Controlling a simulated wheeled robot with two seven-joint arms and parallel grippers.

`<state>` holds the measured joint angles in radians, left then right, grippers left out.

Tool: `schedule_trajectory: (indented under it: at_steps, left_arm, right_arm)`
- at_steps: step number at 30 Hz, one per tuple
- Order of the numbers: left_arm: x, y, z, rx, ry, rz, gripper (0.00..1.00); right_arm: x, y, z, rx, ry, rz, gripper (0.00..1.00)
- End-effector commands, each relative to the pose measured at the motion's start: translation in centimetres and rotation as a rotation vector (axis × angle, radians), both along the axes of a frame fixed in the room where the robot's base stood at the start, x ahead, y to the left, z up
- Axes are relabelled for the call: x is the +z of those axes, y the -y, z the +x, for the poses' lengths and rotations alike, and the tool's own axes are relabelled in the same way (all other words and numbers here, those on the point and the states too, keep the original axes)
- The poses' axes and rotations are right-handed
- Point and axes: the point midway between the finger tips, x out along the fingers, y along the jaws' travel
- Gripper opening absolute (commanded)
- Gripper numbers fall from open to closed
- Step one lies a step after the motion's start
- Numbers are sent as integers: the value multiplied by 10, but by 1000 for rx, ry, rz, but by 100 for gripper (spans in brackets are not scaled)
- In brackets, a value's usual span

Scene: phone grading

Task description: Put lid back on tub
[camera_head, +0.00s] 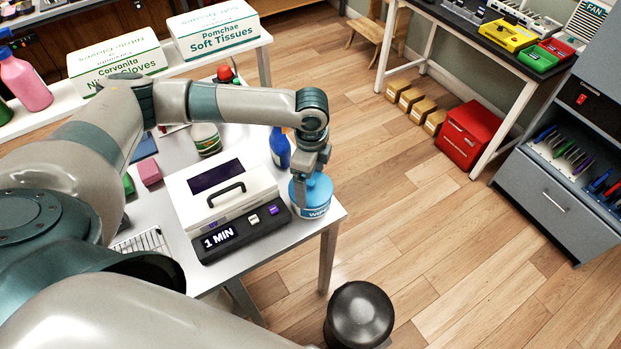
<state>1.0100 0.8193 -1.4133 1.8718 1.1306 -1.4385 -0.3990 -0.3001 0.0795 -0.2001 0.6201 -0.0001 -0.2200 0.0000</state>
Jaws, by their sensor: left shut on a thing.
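A blue tub (311,211) with white lettering stands at the right corner of the white table. Its lighter blue lid (320,186) is at the top of the tub, directly over its mouth. My left gripper (303,187) comes down from above and is shut on the lid. The gripper hides part of the lid, and I cannot tell whether the lid is fully seated or just touching the rim. My right gripper is not in view.
A white case with a black handle (227,192) and a "1 MIN" panel (243,232) stand just left of the tub. A blue bottle (279,149) is close behind it. The table edge (337,213) is close on the right. A dark round stool (359,314) stands below.

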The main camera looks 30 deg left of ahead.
Motion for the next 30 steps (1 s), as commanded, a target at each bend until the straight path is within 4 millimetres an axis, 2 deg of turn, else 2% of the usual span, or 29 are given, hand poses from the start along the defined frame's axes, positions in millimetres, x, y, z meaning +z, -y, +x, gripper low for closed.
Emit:
schedule_trajectory:
  at_steps: [15,30]
  left_arm:
    - [0,0,0,0,0,0,65]
    - [0,0,0,0,0,0,65]
  right_arm:
    - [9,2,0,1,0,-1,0]
    - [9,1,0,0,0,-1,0]
